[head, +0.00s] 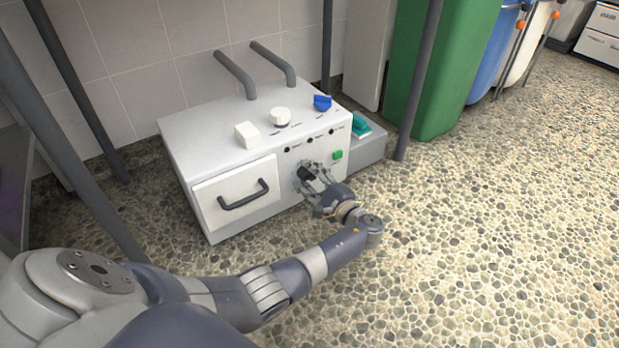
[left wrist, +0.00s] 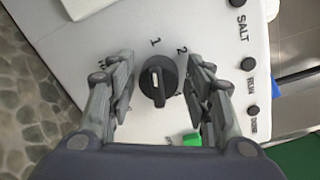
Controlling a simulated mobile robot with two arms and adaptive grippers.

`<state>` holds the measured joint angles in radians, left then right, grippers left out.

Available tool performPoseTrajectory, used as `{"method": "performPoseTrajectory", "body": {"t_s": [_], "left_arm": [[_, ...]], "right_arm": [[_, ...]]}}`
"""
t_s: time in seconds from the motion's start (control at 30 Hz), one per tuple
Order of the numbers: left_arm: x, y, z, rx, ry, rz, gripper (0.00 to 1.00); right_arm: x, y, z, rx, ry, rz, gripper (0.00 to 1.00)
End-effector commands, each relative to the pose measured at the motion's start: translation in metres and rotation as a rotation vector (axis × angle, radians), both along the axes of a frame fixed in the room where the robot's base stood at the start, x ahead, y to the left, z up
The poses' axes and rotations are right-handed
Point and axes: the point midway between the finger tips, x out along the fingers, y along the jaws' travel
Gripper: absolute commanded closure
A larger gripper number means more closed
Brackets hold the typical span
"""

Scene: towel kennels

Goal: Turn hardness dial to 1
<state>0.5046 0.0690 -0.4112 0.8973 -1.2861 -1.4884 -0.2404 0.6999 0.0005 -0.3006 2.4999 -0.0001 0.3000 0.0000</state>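The hardness dial (left wrist: 158,80) is a black round knob with a raised grip bar on the white front panel of the machine (head: 185,150). In the left wrist view, the numbers 1 and 2 are printed around it, and a third mark at left is partly hidden by a finger. My left gripper (left wrist: 160,92) is open, with one finger on each side of the dial and visible gaps between. In the head view, the left gripper (head: 314,184) is at the machine's front and partly covers the dial (head: 306,173). My right gripper is not in view.
The front also has a drawer handle (head: 243,194), a green button (head: 337,155) and small black knobs, one labelled SALT (left wrist: 238,3). White and blue knobs (head: 322,102) sit on top. A green bin (head: 445,70) stands behind at right. The pebbled floor at right is clear.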

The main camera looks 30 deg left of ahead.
Motion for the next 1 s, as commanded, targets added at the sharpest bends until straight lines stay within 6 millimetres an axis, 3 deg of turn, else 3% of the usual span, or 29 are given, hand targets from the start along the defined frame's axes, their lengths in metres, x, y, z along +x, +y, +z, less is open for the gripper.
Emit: {"method": "performPoseTrajectory", "body": {"t_s": [0.47,1.0], "left_arm": [[0.000,-0.002,0.007,-0.001,0.000,-0.002,0.46],[0.004,-0.004,0.091,0.001,-0.014,-0.011,0.46]], "right_arm": [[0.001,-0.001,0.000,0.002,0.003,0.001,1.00],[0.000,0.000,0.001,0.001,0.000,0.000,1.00]]}}
